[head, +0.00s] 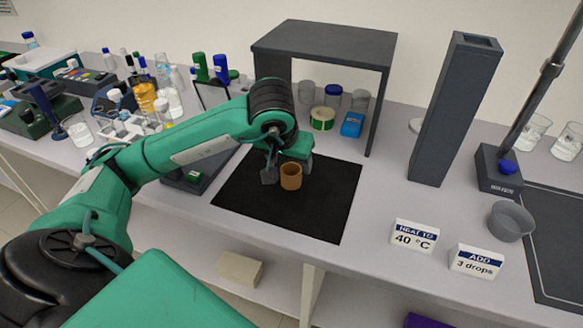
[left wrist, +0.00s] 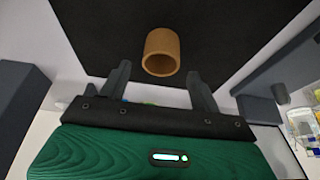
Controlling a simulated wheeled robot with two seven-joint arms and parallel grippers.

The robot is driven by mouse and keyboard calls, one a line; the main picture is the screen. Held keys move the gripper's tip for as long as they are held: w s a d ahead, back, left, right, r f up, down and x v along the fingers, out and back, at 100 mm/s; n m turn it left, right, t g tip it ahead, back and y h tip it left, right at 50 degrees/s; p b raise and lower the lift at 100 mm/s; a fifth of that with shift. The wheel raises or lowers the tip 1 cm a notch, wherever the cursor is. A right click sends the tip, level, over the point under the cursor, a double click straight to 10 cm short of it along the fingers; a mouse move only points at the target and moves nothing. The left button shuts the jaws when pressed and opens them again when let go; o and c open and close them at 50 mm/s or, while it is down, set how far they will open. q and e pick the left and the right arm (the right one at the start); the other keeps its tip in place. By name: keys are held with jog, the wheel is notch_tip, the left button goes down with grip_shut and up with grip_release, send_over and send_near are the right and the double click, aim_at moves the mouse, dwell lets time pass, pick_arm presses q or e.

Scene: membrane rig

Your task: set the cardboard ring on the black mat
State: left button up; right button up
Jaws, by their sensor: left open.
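The cardboard ring (head: 291,177) is a short tan-brown open cylinder. It appears to stand upright on the black mat (head: 325,214), near the mat's middle. My left gripper (head: 288,170) is open, with a finger on either side of the ring in the head view. In the left wrist view the ring (left wrist: 161,52) lies just beyond and between the two spread fingertips (left wrist: 159,72), with visible gaps to both. The black mat (left wrist: 100,40) fills the background there. My right gripper is not in view.
A dark grey shelf stand (head: 325,42) with jars beneath is behind the mat. A tall dark column (head: 452,115) stands to its right. Two label cards (head: 414,236) and a grey bowl (head: 511,221) are at the right. Bottles and racks crowd the left.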

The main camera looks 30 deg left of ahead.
pick_arm(q)
jog(key=v, duration=0.7)
jog(key=shift+s+r, duration=0.2)
jog(key=shift+r, duration=0.05)
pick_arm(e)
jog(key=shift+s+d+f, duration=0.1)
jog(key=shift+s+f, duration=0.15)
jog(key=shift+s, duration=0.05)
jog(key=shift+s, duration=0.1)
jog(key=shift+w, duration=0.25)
